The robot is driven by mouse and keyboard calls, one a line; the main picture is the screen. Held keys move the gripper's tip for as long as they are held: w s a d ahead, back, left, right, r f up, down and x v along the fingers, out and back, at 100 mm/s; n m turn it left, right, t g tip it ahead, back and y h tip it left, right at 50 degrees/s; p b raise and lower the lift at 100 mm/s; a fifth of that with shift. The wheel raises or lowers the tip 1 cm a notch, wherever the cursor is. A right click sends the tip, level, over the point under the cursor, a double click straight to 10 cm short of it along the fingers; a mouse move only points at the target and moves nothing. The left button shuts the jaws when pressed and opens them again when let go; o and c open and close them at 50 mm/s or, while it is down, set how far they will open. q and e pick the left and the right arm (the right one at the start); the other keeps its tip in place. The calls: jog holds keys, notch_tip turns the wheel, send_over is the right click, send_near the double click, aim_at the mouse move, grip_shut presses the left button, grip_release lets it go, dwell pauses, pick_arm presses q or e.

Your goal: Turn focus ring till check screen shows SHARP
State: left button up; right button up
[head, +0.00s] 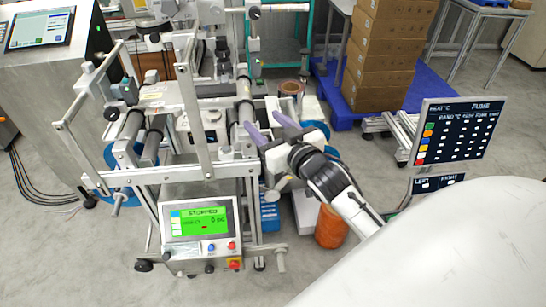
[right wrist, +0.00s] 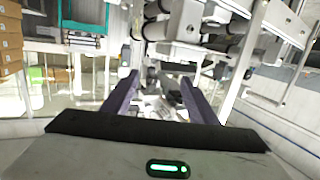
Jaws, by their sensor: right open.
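My right gripper (head: 264,121) is open and empty, its two purple fingers apart at the right side of a metal reel-handling machine (head: 195,172). In the right wrist view, the open fingers (right wrist: 160,78) point toward blurred machine parts, with nothing between their tips. A control panel screen (head: 200,221) on the machine's front is green and appears to read STOPPED with a 0. I cannot make out the word SHARP on any screen. I cannot pick out a focus ring for sure in either view. My left gripper is not in view.
A dark display board (head: 460,132) with coloured rows stands at the right. Stacked cardboard boxes (head: 385,55) sit on a blue pallet (head: 335,92) behind. An orange spool (head: 331,227) stands on the floor under my right arm. A tablet-like screen (head: 38,30) is at far left.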

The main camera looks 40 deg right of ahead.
jog(key=s+a+f+n+g+y, duration=0.1)
jog(key=s+a+f, duration=0.2)
jog(key=f, duration=0.4)
jog(key=shift+s+a+f+g, duration=0.15)
jog(key=shift+s+a+g, duration=0.2)
jog(key=shift+s, duration=0.25)
